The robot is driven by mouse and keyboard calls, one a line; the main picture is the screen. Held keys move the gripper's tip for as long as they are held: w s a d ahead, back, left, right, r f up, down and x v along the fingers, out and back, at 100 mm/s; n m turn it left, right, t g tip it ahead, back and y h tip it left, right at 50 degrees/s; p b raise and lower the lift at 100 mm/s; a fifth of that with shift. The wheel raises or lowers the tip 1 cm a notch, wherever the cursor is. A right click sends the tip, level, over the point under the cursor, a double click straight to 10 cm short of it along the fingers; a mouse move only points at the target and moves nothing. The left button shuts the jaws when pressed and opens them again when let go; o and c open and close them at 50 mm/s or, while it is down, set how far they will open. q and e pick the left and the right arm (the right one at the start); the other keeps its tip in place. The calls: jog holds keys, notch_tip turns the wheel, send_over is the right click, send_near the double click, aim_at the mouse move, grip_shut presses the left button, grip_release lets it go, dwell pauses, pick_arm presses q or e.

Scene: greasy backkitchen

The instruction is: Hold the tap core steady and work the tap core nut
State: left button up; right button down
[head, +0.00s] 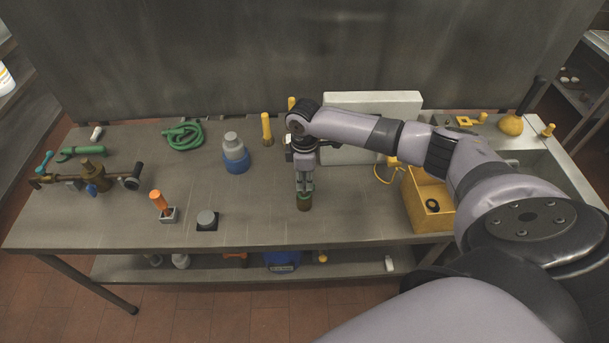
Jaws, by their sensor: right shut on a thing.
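My right gripper (305,186) points straight down over the middle front of the steel worktop (255,200). It is shut on a small, dark green-brown cylinder (304,203), which is upright at or just above the worktop. I cannot tell whether this is the tap core, its nut or both together. The fingers hide its upper part. My left gripper is not in view. A brass and dark pipe assembly with a valve body (95,178) lies at the left end of the worktop.
An orange-handled tool (159,200) stands in a small grey block. A grey disc (207,217) sits on a black square. A blue-based grey stack (236,155) and a green hose (183,135) stand behind. A yellow box (420,217) is right of the gripper.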

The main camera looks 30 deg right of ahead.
dwell(0.4)
jog(key=shift+p, duration=0.35)
jog(key=shift+f, duration=0.3)
jog(key=shift+f+b, duration=0.7)
jog(key=shift+f, duration=0.2)
jog(key=c, duration=1.5)
grip_release()
jog(key=shift+r, duration=0.1)
notch_tip(320, 180, up, 12)
